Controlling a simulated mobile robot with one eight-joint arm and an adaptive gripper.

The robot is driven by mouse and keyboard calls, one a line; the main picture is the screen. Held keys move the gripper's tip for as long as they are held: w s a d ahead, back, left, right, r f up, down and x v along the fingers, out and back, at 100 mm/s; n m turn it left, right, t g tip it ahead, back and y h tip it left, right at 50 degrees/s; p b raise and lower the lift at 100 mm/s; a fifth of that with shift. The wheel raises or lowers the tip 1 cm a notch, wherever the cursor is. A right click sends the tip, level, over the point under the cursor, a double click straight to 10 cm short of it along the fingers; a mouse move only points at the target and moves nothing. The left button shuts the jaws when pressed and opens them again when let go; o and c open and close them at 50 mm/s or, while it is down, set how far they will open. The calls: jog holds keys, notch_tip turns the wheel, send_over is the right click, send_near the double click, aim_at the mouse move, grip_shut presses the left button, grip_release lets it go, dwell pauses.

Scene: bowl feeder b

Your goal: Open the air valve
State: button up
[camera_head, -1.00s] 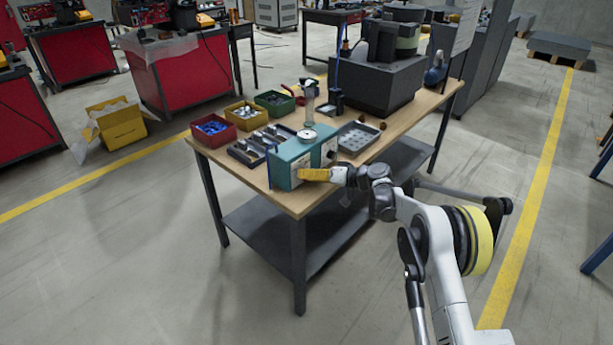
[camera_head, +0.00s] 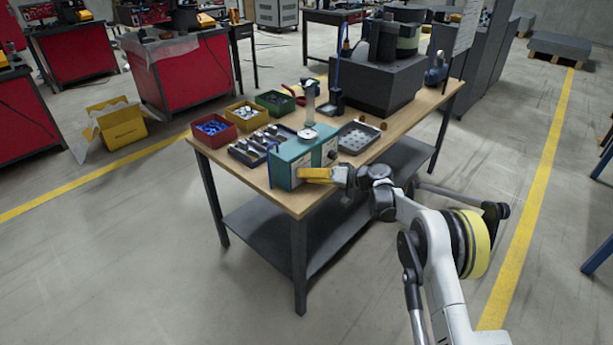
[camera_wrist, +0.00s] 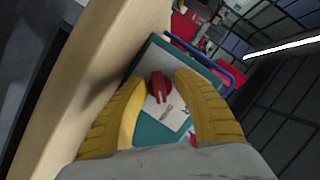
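The air valve is a red knob (camera_wrist: 161,87) on a white label (camera_wrist: 168,112) on the front of a teal box (camera_head: 290,165). In the wrist view it sits between and slightly beyond the two yellow fingers of my gripper (camera_wrist: 160,98). The fingers are apart with a clear gap, and I see no contact with the knob. In the head view my gripper (camera_head: 314,175) is in front of the teal box, and it hides the knob there.
The box stands at the front of a wooden table (camera_head: 275,196). Behind it are a red bin (camera_head: 202,137), a yellow bin (camera_head: 233,122), a green bin (camera_head: 286,109), a grey tray (camera_head: 372,134) and a black bowl feeder base (camera_head: 385,85). The floor before the table is clear.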

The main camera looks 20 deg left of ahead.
jog(key=shift+d, duration=0.1)
jog(key=v, duration=1.2)
jog(key=shift+r, duration=0.15)
